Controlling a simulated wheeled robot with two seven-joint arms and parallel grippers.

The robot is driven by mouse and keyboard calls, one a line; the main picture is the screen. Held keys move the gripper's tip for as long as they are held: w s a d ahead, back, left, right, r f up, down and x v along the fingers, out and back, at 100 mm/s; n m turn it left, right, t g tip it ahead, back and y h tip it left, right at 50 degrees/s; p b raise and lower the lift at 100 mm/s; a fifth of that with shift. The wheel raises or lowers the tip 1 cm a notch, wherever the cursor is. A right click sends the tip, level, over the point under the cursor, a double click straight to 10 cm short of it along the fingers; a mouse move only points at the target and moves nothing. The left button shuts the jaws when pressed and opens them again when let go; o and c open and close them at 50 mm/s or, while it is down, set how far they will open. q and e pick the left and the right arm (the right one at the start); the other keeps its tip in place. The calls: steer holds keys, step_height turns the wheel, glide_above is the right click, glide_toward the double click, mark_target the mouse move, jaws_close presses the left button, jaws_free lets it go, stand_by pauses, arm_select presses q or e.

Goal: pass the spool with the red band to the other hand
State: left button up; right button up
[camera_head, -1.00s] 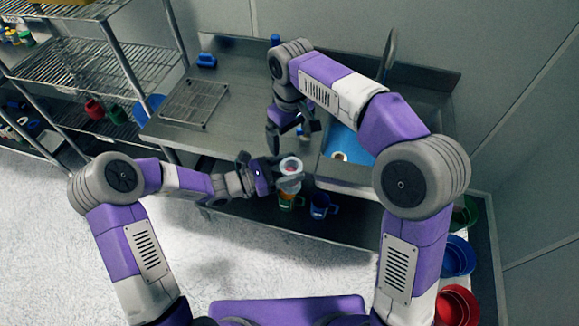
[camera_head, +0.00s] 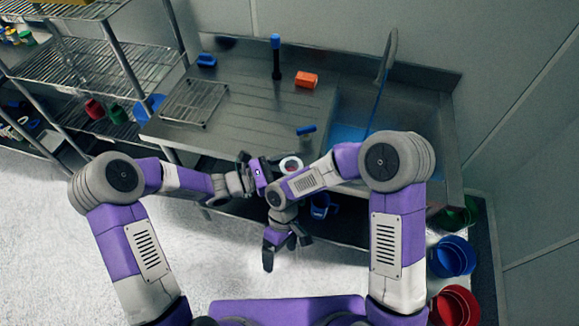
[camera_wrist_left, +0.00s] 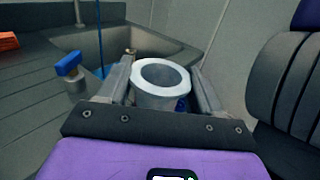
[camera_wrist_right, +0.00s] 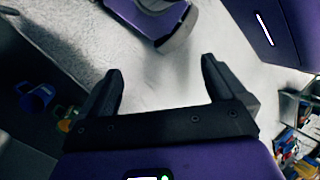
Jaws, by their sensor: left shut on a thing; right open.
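The spool (camera_head: 291,164) is a short cylinder with a white ring rim. In the left wrist view it stands between both fingers as a pale, hollow spool (camera_wrist_left: 162,95). The red band is hardly seen; a small reddish patch shows inside the ring in the head view. My left gripper (camera_head: 268,174) is shut on the spool, near the counter's front edge. My right gripper (camera_head: 284,254) is open and empty, lower and nearer me than the spool, over the floor. In the right wrist view its fingers (camera_wrist_right: 160,72) are apart with only floor between them.
The steel counter (camera_head: 240,125) holds a wire rack (camera_head: 194,102), an orange block (camera_head: 306,79), a dark blue-topped cylinder (camera_head: 277,55) and a blue-handled item (camera_head: 306,130). The sink (camera_head: 350,132) is at right. A blue mug (camera_head: 321,207) sits below. Blue (camera_head: 452,256) and red buckets (camera_head: 455,306) stand lower right.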

steer(key=s+d+f+m+t+y, duration=0.1)
steer(key=d+f+m+t+y, duration=0.2)
steer(key=d+f+m, duration=0.8)
steer(key=shift+s+f+m+t, duration=0.35)
steer(key=shift+f+m+t, duration=0.55)
steer(key=shift+t, duration=0.5)
